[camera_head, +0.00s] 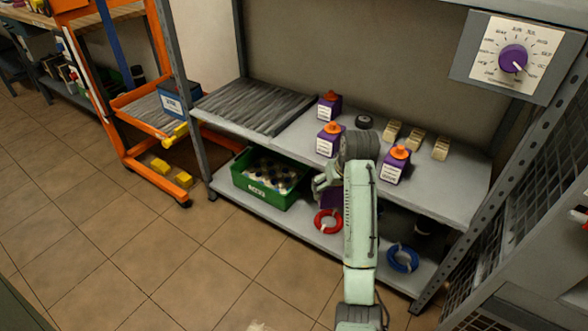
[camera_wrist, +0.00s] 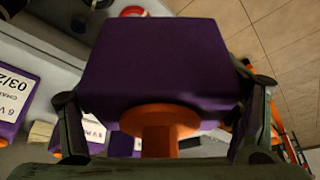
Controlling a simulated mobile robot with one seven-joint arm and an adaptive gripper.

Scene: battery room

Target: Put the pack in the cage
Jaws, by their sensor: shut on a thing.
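A purple pack with an orange knob fills the middle of the wrist view (camera_wrist: 160,60). My gripper (camera_wrist: 162,100) is shut on it, with one finger on each side. In the head view my gripper (camera_head: 324,183) is low in front of the shelf, and a sliver of purple (camera_head: 331,200) shows beside it, mostly hidden by my arm. Three other purple packs with orange knobs stand on the upper shelf: one at the back (camera_head: 329,106), one in the middle (camera_head: 328,140) and one right of my arm (camera_head: 396,165). Grey mesh panels (camera_head: 548,110), perhaps the cage, stand at the right; their inside is not clear.
The grey shelf unit (camera_head: 455,195) holds a black roll, several tan blocks (camera_head: 415,138) and a ribbed mat (camera_head: 253,105). Below are a green crate (camera_head: 268,203), a red coil (camera_head: 327,221) and a blue coil (camera_head: 402,257). An orange cart (camera_head: 130,165) stands left. The tiled floor in front is clear.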

